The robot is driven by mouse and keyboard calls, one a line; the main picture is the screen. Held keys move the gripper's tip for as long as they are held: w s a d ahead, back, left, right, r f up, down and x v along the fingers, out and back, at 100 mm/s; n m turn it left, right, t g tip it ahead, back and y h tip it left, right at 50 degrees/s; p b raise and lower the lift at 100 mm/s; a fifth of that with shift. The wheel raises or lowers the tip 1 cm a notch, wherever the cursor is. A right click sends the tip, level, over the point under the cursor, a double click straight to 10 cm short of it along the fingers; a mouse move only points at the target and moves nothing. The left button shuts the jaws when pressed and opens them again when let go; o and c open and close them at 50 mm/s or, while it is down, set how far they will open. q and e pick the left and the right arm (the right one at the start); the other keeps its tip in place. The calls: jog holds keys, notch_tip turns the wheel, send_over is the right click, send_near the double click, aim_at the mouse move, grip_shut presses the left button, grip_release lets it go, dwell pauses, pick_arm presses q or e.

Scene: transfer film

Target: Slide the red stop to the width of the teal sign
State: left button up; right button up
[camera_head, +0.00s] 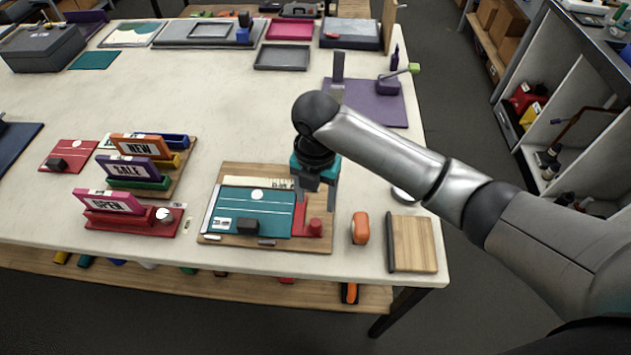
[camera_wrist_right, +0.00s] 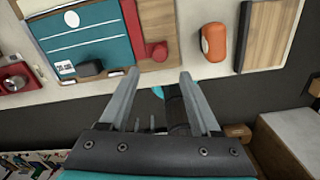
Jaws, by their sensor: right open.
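The teal sign (camera_head: 255,208) lies flat on a wooden board (camera_head: 222,245), with a white dot near its top, white lines and a small white label. A dark block (camera_head: 247,227) sits on its lower part. The red stop (camera_head: 315,229), a bar with a round knob, stands along the sign's right side; in the right wrist view the stop (camera_wrist_right: 134,30) looks close to the sign's edge, but I cannot tell whether they touch. My right gripper (camera_head: 316,196) is open and empty above the board's right part. Its fingers (camera_wrist_right: 158,75) show apart, with the red knob beyond them. My left gripper is not seen.
An orange rounded object (camera_head: 360,228) and a wooden block with a dark edge (camera_head: 412,243) lie right of the board. The table's front edge is close.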

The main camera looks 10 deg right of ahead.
jog(key=shift+r, duration=2.05)
jog(key=shift+s+a, duration=0.1)
